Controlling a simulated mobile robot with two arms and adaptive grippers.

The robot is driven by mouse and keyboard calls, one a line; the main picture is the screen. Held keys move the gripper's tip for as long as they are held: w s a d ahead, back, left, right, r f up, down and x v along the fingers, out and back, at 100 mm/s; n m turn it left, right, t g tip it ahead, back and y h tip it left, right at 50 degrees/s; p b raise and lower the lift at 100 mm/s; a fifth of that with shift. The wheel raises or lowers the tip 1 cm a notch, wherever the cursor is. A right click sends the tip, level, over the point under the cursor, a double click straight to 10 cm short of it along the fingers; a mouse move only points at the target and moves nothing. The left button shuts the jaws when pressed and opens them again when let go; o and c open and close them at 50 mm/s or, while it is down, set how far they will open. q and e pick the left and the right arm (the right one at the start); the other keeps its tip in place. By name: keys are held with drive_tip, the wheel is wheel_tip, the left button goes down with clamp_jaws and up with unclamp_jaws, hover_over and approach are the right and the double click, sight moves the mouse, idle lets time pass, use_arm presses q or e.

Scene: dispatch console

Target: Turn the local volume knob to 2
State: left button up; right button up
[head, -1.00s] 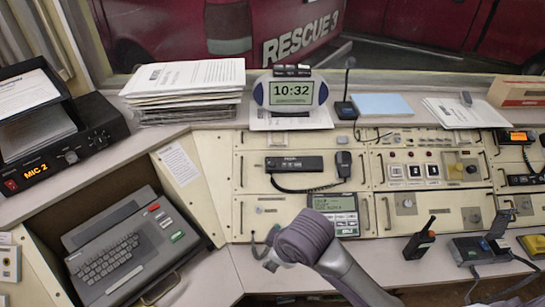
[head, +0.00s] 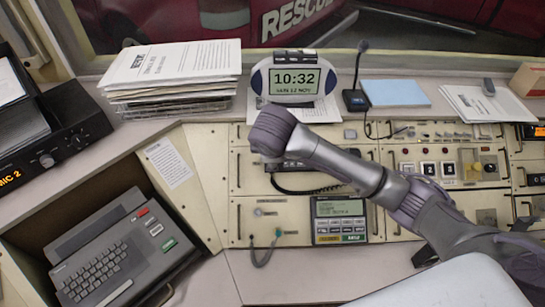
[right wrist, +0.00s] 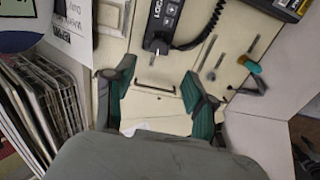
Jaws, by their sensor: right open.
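No label reading local volume is legible, so I cannot tell which knob it is. My left gripper is not in view.
A black microphone (right wrist: 160,30) with coiled cord is beyond the fingers. A keypad unit (head: 340,222), clock (head: 294,80), paper stack (head: 175,75) and laptop-like keyboard unit (head: 120,260) surround the arm. The desk strip (head: 290,275) in front is mostly clear.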

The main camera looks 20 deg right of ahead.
drive_tip(key=p+x, duration=0.1)
drive_tip(key=x, duration=0.9)
drive_tip(key=shift+w+d+r, duration=0.1)
drive_tip(key=shift+w, duration=0.05)
drive_tip(key=shift+w+f, duration=0.2)
drive_tip(key=shift+f, duration=0.2)
drive_tip(key=shift+d, duration=0.1)
drive_tip(key=c, duration=0.8)
clamp_jaws()
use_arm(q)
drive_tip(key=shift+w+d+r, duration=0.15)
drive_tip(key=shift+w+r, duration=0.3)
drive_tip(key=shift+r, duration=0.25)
